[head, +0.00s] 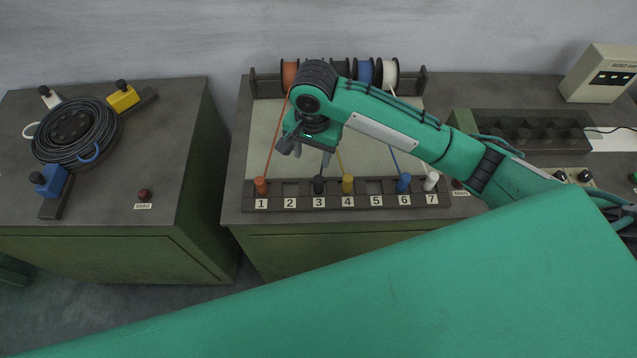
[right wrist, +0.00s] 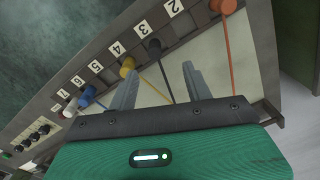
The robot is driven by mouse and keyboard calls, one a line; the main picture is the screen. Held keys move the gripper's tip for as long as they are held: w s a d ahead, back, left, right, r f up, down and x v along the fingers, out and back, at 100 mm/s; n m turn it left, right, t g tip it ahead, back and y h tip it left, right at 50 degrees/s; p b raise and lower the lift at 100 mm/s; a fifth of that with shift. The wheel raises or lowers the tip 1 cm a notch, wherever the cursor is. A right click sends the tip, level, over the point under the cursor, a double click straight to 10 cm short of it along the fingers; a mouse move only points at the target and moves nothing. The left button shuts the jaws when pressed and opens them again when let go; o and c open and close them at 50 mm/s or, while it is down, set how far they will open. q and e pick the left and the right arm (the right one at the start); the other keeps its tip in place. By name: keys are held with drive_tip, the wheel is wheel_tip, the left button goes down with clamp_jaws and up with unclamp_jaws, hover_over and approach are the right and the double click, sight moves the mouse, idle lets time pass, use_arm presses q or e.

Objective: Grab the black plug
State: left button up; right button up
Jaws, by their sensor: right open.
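The black plug (head: 319,184) stands in slot 3 of the numbered strip (head: 290,204) on the middle cabinet. It also shows in the right wrist view (right wrist: 155,46), with a dark cord running from it. My right gripper (head: 308,150) is above the panel behind the strip, open and empty. In the right wrist view its two fingers (right wrist: 158,82) are apart, and the black plug lies beyond the fingertips, between them in the picture and not touched. My left gripper is not in view.
An orange plug (head: 261,185) is in slot 1, a yellow plug (head: 347,184) in slot 4, a blue plug (head: 404,182) in slot 6 and a white plug (head: 431,181) in slot 7. Slots 2 and 5 look empty. Cords run back to coloured spools (head: 364,72).

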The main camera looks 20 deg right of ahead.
sight(318, 178)
drive_tip(key=shift+m, duration=0.3)
drive_tip(key=f, duration=0.2)
drive_tip(key=f+p, duration=0.1)
drive_tip(key=f, duration=0.5)
drive_tip(key=shift+w+d+p, duration=0.3)
drive_tip(key=shift+d+p, duration=0.05)
drive_tip(key=shift+d, duration=0.05)
drive_tip(key=shift+d+f, duration=0.1)
drive_tip(key=shift+f, duration=0.2)
drive_tip(key=f+p, duration=0.2)
drive_tip(key=f, duration=0.1)
drive_tip(key=shift+s+d+f, duration=0.1)
drive_tip(key=shift+d+f, duration=0.15)
drive_tip(key=shift+d, duration=0.1)
drive_tip(key=shift+f, duration=0.55)
drive_tip(key=c, duration=1)
drive_tip(key=shift+c, duration=0.4)
drive_tip(key=shift+r, duration=0.15)
